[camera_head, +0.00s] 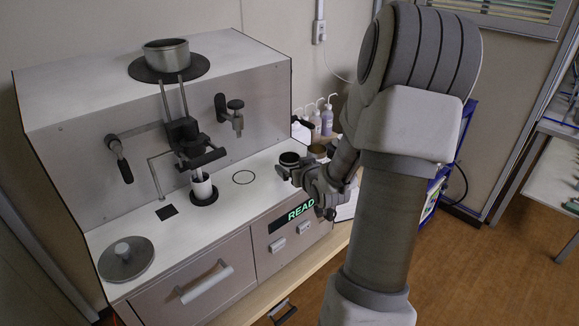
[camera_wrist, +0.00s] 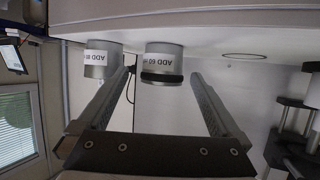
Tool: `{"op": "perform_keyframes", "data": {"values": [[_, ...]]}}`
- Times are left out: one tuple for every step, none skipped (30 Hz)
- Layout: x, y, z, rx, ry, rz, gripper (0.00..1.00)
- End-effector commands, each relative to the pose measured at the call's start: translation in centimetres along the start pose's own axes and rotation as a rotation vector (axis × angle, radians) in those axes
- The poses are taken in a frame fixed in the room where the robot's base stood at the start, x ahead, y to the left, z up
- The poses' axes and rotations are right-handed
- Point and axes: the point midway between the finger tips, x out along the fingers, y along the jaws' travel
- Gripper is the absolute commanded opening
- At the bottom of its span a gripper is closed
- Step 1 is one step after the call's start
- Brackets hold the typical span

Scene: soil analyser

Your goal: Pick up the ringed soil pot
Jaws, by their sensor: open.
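The ringed soil pot (camera_wrist: 162,66) is a grey cylinder with a black band and a label reading "ADD 60 m", seen upside down in the wrist view. In the head view this pot (camera_head: 289,159) stands on the right end of the analyser's white counter. My gripper (camera_wrist: 161,76) is open, with one finger to each side of the pot in the wrist view; I see no contact. In the head view my gripper (camera_head: 297,178) is close beside the pot, partly hidden by my own wrist.
A second labelled pot (camera_wrist: 102,60) without a black band stands close beside the ringed one; it also shows in the head view (camera_head: 317,151). An empty circle (camera_head: 243,177) marks the counter to the left. A white cup (camera_head: 201,187) sits beneath the press. Bottles (camera_head: 327,120) stand behind.

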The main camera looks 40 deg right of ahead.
Motion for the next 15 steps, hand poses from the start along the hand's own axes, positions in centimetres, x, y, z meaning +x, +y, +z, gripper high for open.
{"op": "perform_keyframes", "data": {"values": [[0.6, -0.2, 0.0, 0.002, -0.001, -0.003, 1.00], [1.0, -0.2, 0.0, 0.002, -0.001, -0.003, 1.00], [1.5, -0.3, 0.0, 0.002, -0.001, -0.003, 1.00], [1.9, -0.4, 0.0, 0.002, -0.001, -0.003, 1.00], [2.3, -0.5, 0.0, 0.003, -0.001, -0.003, 1.00], [2.8, -0.5, 0.1, 0.003, -0.001, -0.003, 1.00], [3.2, -0.5, 0.0, 0.002, 0.000, -0.002, 1.00], [3.5, -0.5, 0.1, 0.002, -0.001, -0.003, 1.00], [3.9, -0.5, 0.1, 0.002, -0.001, -0.003, 1.00], [4.1, -0.5, 0.0, 0.001, -0.001, -0.002, 1.00], [4.3, -0.4, 0.0, 0.001, -0.001, -0.002, 1.00], [4.5, -0.4, 0.1, 0.001, -0.001, -0.002, 1.00], [4.6, -0.4, 0.1, 0.001, -0.001, -0.001, 1.00], [4.6, -0.4, 0.1, 0.001, -0.001, -0.001, 1.00], [4.7, -0.4, 0.1, 0.001, -0.001, -0.001, 1.00]]}}
